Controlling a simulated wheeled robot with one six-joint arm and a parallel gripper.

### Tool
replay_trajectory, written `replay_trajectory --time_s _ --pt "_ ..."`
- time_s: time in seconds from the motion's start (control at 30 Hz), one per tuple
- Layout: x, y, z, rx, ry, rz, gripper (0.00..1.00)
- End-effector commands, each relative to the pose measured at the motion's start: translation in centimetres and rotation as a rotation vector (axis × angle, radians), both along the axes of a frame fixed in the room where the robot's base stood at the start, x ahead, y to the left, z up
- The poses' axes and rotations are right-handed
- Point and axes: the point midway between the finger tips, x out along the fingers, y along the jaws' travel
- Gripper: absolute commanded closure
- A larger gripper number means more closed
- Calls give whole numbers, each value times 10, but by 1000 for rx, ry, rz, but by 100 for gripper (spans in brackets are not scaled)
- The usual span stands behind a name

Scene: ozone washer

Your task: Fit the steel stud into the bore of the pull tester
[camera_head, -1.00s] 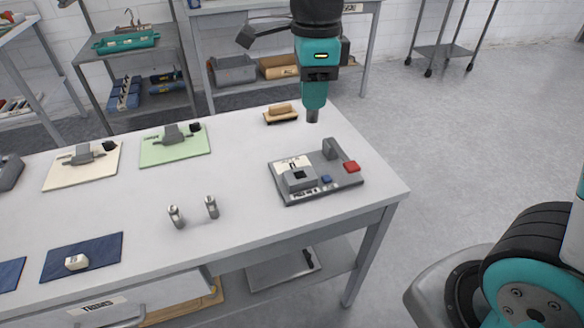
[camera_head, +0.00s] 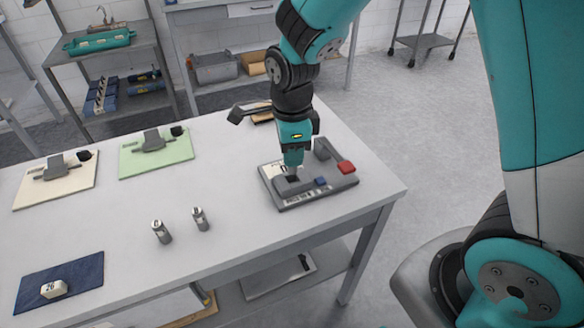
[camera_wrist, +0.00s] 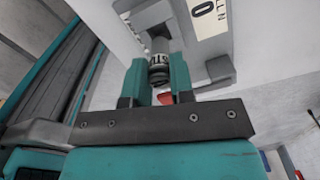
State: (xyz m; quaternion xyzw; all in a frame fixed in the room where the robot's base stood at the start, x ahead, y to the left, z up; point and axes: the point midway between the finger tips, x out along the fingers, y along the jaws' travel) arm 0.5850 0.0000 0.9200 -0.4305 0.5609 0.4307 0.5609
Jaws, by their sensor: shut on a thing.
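My gripper (camera_head: 293,168) points down right over the raised block. In the wrist view its teal fingers (camera_wrist: 157,82) are shut on the steel stud (camera_wrist: 158,62), a small marked metal cylinder with a dark end. The stud's far part is at the tester's grey block (camera_wrist: 158,20). The bore is mostly hidden; I cannot tell whether the stud has entered it. In the head view the gripper hides the stud.
A brown object (camera_head: 262,118) lies behind my gripper. The table's front middle is clear.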

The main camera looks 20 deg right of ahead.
Motion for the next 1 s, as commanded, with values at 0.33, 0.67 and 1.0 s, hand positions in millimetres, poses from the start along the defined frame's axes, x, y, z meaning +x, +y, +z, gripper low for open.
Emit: replay_trajectory --time_s 0.33,0.67,1.0 --pt "-1 0 -44 0 2 0 100" --pt "0 0 -47 0 0 0 100" --pt "0 0 -48 0 0 0 52"
